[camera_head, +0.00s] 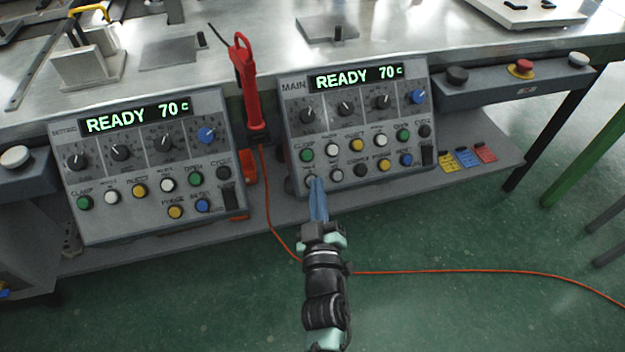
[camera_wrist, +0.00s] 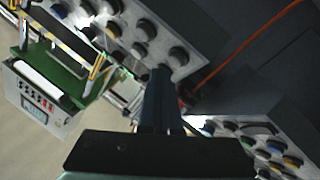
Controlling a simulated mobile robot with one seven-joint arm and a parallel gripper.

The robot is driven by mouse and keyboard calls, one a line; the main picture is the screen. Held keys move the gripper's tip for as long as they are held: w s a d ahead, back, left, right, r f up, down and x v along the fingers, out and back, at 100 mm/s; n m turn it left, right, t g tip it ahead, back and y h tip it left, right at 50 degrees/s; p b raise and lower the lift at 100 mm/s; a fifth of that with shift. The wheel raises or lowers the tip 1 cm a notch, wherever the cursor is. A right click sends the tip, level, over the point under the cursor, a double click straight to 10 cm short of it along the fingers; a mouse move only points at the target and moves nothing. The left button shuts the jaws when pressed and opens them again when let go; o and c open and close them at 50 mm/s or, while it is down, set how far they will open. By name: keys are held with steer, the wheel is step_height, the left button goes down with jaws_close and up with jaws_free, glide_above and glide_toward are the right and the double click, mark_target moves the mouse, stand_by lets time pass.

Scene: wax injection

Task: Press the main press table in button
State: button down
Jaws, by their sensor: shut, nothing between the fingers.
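The main control box (camera_head: 353,135) is on the right in the head view, with a lit display reading READY 70 C. It carries a row of knobs and two rows of coloured buttons. My gripper (camera_head: 318,184) is shut and empty, its blue fingers pointing up at the box's lower left corner. The tips overlap a pale lower-left button (camera_head: 310,181); I cannot tell whether they touch it. A white button (camera_head: 336,175) is just right of the tips. The labels near the tips are too small to read. In the wrist view the fingers (camera_wrist: 161,75) end beside a button panel (camera_wrist: 135,28).
A second control box (camera_head: 150,165) stands to the left, also showing READY 70 C. A red tool (camera_head: 244,85) hangs between the boxes, and an orange cable (camera_head: 430,271) runs across the floor. A red stop button (camera_head: 521,67) is at the right.

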steer(key=shift+w+f, duration=0.25)
steer(key=shift+w, duration=0.05)
